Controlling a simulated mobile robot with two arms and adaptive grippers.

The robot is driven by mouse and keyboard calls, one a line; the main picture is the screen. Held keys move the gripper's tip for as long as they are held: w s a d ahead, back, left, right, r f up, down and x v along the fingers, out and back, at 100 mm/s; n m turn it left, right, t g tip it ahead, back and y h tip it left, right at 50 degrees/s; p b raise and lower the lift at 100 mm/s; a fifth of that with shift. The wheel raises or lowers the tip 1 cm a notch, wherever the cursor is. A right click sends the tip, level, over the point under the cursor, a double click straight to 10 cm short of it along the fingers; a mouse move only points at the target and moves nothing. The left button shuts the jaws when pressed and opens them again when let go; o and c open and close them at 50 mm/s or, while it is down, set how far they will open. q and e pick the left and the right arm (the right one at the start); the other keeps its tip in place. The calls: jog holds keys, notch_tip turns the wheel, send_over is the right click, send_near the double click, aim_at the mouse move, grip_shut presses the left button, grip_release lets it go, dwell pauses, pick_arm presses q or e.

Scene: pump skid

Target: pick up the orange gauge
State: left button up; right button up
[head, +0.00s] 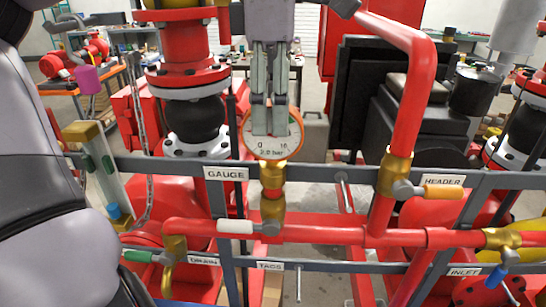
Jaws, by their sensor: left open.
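The orange gauge (281,150) has a round white dial with an orange rim and reads 2.0 bar. My left gripper (269,131) hangs down from the top of the head view. Its two grey fingers are open and overlap the upper and middle part of the dial, hiding much of it. I cannot tell whether they touch the gauge. My right gripper is not in view.
Grey rails run across below the gauge. A red pipe (408,110) rises on the right, with an orange-handled valve (443,192) marked HEADER. A white-handled valve (236,227) sits below the gauge.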

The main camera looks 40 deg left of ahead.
aim_at(272, 140)
pick_arm(q)
jog(key=shift+s+f, duration=0.15)
jog(key=shift+f, duration=0.05)
notch_tip(272, 140, down, 4)
jog(key=shift+d+f+p, duration=0.1)
jog(key=shift+d+p, duration=0.05)
jog(key=shift+p, duration=0.85)
jog(key=shift+f, duration=0.25)
jog(key=shift+c, duration=0.9)
grip_shut()
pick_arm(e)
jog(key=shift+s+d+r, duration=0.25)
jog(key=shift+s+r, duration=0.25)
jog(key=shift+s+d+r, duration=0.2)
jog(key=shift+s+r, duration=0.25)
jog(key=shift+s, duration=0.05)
